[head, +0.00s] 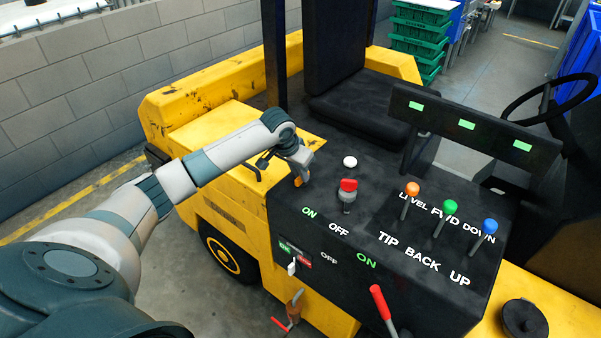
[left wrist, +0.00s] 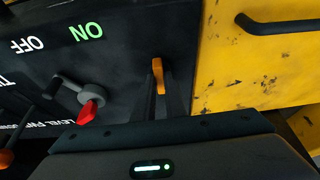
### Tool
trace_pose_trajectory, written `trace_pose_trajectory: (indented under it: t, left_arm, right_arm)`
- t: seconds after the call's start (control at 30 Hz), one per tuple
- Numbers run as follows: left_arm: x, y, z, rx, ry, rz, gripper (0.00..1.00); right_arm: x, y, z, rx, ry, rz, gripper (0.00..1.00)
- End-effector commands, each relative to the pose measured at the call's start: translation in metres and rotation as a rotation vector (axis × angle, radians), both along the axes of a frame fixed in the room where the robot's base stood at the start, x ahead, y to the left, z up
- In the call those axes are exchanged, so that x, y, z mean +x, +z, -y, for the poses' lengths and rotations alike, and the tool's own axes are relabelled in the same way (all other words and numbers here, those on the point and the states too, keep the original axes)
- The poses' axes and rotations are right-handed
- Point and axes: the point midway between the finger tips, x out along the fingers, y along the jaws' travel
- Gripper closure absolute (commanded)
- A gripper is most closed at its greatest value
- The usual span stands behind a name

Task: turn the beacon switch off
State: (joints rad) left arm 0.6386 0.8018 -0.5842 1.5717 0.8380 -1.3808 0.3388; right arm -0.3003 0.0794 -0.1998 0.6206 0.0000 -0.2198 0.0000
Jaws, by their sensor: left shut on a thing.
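An orange switch lever (head: 298,181) stands at the near left corner of the black control panel (head: 290,200). It also shows in the left wrist view (left wrist: 158,72). My left gripper (head: 301,170) reaches over the panel and is shut on this orange lever, its fingers on either side of it. No readable label names the beacon. A red-topped knob (head: 348,186) and a white round button (head: 350,161) stand to the right, apart from the gripper. My right gripper is not in view.
Orange (head: 412,188), green (head: 450,207) and blue (head: 490,226) levers stand farther right. A small white toggle (head: 292,267) and a red handle (head: 381,302) are on the front face. A seat (head: 380,120) and steering wheel (head: 545,100) lie behind.

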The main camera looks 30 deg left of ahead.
Motion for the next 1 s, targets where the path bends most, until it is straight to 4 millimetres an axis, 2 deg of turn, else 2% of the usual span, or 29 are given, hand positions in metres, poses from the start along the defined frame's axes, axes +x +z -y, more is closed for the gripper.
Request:
trace_pose_trajectory:
  t: [0.03,0.1,0.57,0.77,1.0]
  left_arm:
    - [0.001,0.002,-0.001,0.0,0.002,0.004,0.87]
    - [0.001,0.001,-0.001,0.0,0.002,0.004,0.7]
    - [-0.001,0.004,-0.001,0.0,0.0,0.002,0.7]
    - [-0.008,0.021,-0.001,0.0,-0.001,0.005,0.7]
    - [-0.024,0.06,-0.003,0.002,-0.001,0.006,0.7]
  right_arm:
    - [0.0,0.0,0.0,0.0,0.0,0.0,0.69]
    - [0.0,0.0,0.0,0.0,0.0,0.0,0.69]
    - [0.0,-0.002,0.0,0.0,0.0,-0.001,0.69]
    - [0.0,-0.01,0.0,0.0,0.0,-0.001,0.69]
    - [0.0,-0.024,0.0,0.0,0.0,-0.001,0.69]
